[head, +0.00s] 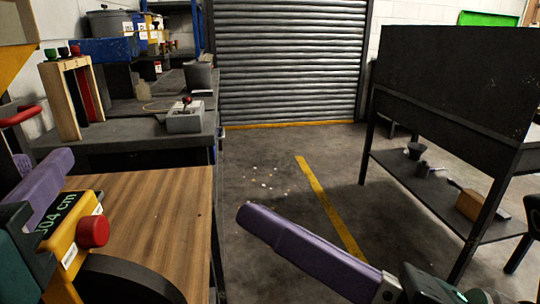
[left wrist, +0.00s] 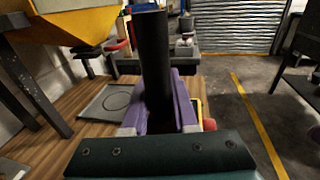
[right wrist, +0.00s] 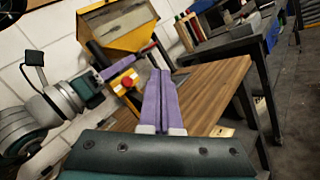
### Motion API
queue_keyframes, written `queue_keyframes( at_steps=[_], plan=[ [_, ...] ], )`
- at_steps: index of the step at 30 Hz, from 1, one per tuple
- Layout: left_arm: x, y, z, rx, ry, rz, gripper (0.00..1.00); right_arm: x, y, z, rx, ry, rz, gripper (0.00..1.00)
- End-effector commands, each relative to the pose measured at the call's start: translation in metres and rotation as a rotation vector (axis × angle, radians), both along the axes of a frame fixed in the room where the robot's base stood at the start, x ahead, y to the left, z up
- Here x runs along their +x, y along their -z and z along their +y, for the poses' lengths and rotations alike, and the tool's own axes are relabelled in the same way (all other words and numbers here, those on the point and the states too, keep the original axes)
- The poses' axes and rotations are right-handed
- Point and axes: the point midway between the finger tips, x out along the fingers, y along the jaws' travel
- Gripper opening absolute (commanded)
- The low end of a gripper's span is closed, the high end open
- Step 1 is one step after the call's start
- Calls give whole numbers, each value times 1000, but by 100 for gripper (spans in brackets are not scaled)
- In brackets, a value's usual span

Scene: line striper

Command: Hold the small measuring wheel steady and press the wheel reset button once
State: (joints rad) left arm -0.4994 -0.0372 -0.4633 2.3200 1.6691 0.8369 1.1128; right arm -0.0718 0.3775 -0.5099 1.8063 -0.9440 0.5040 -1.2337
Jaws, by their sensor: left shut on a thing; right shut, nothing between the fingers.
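The small measuring wheel has a yellow body (head: 62,245), a display reading what looks like "304 cm", and a black wheel (head: 130,281) over the wooden bench top. Its red reset button (head: 93,232) sticks out to the right in the head view and also shows in the right wrist view (right wrist: 127,82). My left gripper (left wrist: 160,88) is shut on the wheel's dark upright handle (left wrist: 152,45). My right gripper (head: 247,212) is shut and empty, to the right of the button and apart from it, beyond the bench edge. The wheel's underside is hidden.
The wooden bench top (head: 150,215) is mostly clear on its right side. A grey box with a small lever (head: 185,117) and a wooden rack (head: 62,95) stand on the dark bench behind. A yellow hopper (right wrist: 115,25) rises behind the wheel. A dark metal stand (head: 450,90) is at right.

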Motion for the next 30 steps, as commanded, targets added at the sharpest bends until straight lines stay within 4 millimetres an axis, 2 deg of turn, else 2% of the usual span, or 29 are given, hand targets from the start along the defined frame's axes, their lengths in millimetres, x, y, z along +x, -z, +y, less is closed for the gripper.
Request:
queue_keyframes(
  at_steps=[9,15,21,30],
  plan=[
    [0,0,0,0,0,0,0,-11,-1,44,5,-1,-1,0],
    [0,0,0,0,0,0,0,-16,-1,64,3,-1,0,0],
    [0,0,0,0,0,0,0,-19,-1,73,1,0,-1,0],
    [0,0,0,0,0,0,0,-19,-1,73,1,0,-1,0]
  ],
)
